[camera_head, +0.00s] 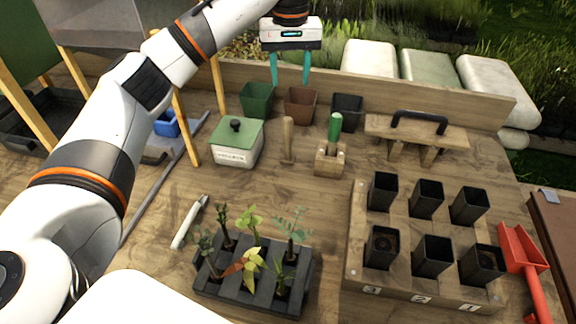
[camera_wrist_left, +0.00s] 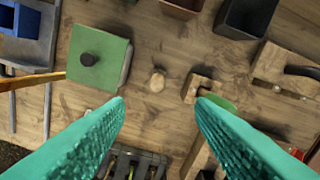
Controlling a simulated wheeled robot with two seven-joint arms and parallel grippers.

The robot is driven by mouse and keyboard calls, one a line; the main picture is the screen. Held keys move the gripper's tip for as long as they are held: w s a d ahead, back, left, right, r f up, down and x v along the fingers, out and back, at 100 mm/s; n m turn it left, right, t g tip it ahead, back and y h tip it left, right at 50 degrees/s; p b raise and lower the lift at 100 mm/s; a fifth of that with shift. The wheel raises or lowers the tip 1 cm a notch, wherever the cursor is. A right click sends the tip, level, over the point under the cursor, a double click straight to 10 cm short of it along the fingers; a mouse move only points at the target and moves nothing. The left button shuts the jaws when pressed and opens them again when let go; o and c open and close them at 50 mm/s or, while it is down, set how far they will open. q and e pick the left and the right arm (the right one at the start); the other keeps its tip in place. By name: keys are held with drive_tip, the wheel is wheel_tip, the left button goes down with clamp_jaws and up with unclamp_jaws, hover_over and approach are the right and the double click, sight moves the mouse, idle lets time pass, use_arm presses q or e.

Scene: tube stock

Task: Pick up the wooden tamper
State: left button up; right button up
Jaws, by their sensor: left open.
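The wooden tamper (camera_head: 288,140) stands upright on the wooden bench in the head view, between the green-lidded white box and a wooden block. In the left wrist view the tamper (camera_wrist_left: 157,81) is seen from above as a small round top. My left gripper (camera_head: 290,82) is open and empty, with its teal fingers pointing down, above and behind the tamper in the head view. In the left wrist view the tamper shows beyond the gap between the fingertips (camera_wrist_left: 160,102), not touching them. My right gripper is not in view.
The green-lidded box (camera_head: 236,148) stands left of the tamper. The wooden block (camera_head: 329,160) with a green-handled tool (camera_head: 334,128) stands right. Several pots, including a brown one (camera_head: 300,103), stand behind. A black seedling tray (camera_head: 215,283) is in front.

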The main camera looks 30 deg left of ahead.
sight(288, 130)
use_arm(q)
wheel_tip(288, 130, down, 4)
drive_tip(key=shift+r+b, duration=0.1)
drive_tip(key=shift+b, duration=0.95)
wheel_tip(288, 130, down, 6)
drive_tip(key=shift+f+p, duration=0.2)
drive_tip(key=shift+p, duration=0.25)
drive_tip(key=f, duration=0.1)
drive_tip(key=f+p, duration=0.1)
drive_tip(key=f, duration=0.2)
drive_tip(key=shift+s+a+f, duration=0.2)
drive_tip(key=shift+s+f, duration=0.05)
drive_tip(key=shift+f, duration=0.45)
clamp_jaws()
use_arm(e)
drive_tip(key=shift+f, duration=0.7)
use_arm(q)
drive_tip(key=shift+r, duration=0.1)
